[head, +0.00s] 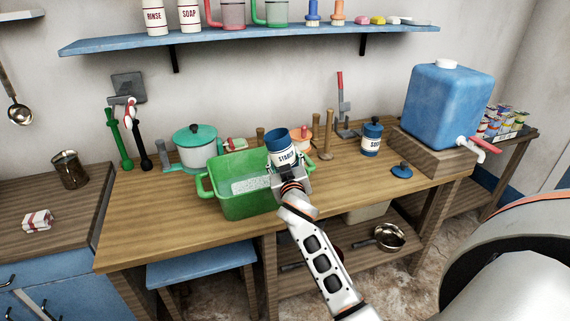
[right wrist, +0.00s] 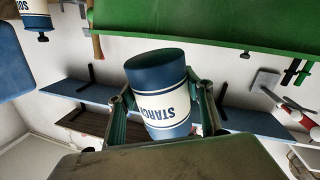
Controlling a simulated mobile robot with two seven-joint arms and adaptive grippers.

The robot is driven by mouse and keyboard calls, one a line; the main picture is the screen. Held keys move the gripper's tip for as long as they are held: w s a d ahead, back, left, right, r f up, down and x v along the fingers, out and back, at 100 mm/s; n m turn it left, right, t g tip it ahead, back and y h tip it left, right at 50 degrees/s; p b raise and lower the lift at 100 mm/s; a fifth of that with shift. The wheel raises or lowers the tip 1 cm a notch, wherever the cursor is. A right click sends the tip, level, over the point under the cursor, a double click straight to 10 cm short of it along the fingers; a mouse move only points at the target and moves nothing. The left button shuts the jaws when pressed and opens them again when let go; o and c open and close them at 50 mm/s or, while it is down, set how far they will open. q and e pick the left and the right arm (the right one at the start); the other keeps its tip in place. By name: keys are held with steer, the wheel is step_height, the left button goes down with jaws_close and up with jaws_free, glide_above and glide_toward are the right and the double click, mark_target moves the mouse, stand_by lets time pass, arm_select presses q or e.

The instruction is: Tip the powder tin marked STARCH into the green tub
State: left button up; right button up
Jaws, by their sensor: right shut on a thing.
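The STARCH tin (head: 285,153), blue with a white label band, is held in my right gripper (head: 290,172). It leans slightly left at the right end of the green tub (head: 238,199), its blue top end above rim level. In the right wrist view the tin (right wrist: 160,97) sits between both fingers (right wrist: 161,108), and the tub's green wall (right wrist: 220,22) shows at the top. The tub stands on the wooden bench with a pale, speckled surface inside. No powder is seen falling. The tin's inside cannot be made out. My left gripper is out of view.
A blue lid (head: 402,170) lies on the bench near the SODA tin (head: 371,140). A blue water tank (head: 447,105) with a red-handled tap stands at right. A teal-lidded pot (head: 195,147) is behind the tub. Bench room is clear at front left.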

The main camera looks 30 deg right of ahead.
steer(key=shift+w+a+f+m+b, duration=0.1)
steer(key=shift+a+f+m+b, duration=0.1)
steer(key=shift+m+b, duration=0.25)
steer(key=shift+r, duration=0.2)
steer(key=shift+r+m+p, duration=0.25)
steer(key=shift+p, duration=0.45)
steer(key=shift+r+p, duration=0.1)
steer(key=shift+p, duration=1.5)
steer(key=shift+f, duration=0.25)
steer(key=shift+a+f+t, duration=0.1)
steer(key=shift+f+t, duration=0.15)
steer(key=shift+t, duration=0.05)
steer(key=shift+w+f+m+b, duration=0.1)
steer(key=shift+m+b, duration=0.2)
steer(key=shift+b, duration=0.15)
steer(key=shift+w+a+f+m+b, duration=0.1)
steer(key=shift+a+f+m+b, duration=0.15)
steer(key=shift+m+b, duration=0.4)
steer(key=shift+b, duration=0.4)
steer(key=shift+w+r, duration=0.1)
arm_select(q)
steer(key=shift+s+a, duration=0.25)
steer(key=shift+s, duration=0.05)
arm_select(e)
steer(key=shift+r, duration=0.1)
